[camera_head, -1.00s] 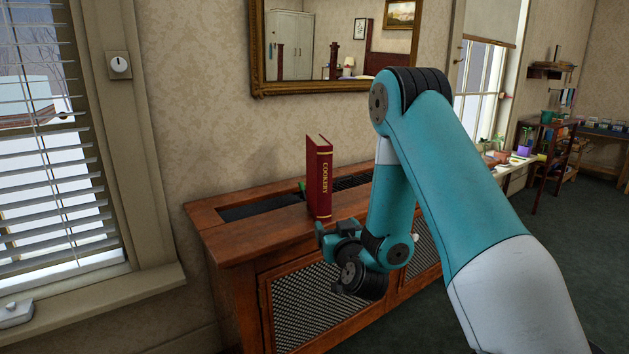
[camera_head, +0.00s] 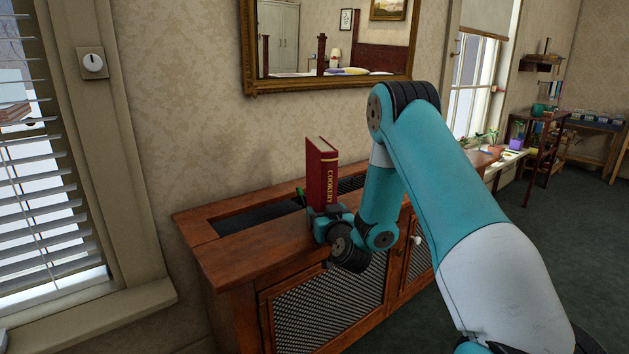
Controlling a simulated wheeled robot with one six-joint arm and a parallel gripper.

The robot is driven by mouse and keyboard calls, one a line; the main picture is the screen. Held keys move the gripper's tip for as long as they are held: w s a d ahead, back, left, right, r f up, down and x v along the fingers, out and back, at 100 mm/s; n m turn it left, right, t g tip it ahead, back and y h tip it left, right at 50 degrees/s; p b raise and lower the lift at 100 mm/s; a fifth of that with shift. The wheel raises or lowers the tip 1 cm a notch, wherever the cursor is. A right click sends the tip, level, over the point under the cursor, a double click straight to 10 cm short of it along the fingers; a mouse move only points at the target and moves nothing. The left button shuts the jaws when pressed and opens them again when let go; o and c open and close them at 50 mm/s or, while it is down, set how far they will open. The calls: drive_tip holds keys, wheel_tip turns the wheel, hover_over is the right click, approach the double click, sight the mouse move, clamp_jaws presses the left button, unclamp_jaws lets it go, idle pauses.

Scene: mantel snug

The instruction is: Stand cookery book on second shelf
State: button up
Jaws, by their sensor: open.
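The cookery book (camera_head: 322,172) is red with gold lettering on its spine. It stands upright on top of a wooden radiator cabinet (camera_head: 262,245). My gripper (camera_head: 324,214) is open, low in front of the book's spine, and overlaps the book's lower part in the picture. The fingertips are partly hidden, so I cannot tell whether they touch the book. A small wall shelf (camera_head: 542,63) and a dark shelf unit (camera_head: 545,150) are at the far right; I cannot tell which holds the second shelf.
Behind the book is a dark grille (camera_head: 268,212) in the cabinet top. A small green thing (camera_head: 300,192) shows beside the book. A gold-framed mirror (camera_head: 330,82) hangs above. A blinded window is at left. Dark green floor (camera_head: 575,240) is open at right.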

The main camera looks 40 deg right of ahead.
drive_tip(key=shift+w+d, duration=0.15)
drive_tip(key=shift+w, duration=0.05)
drive_tip(key=c, duration=0.4)
drive_tip(key=shift+a, duration=0.2)
clamp_jaws()
drive_tip(key=shift+r, duration=0.1)
drive_tip(key=shift+d+r, duration=0.1)
drive_tip(key=shift+r, duration=0.05)
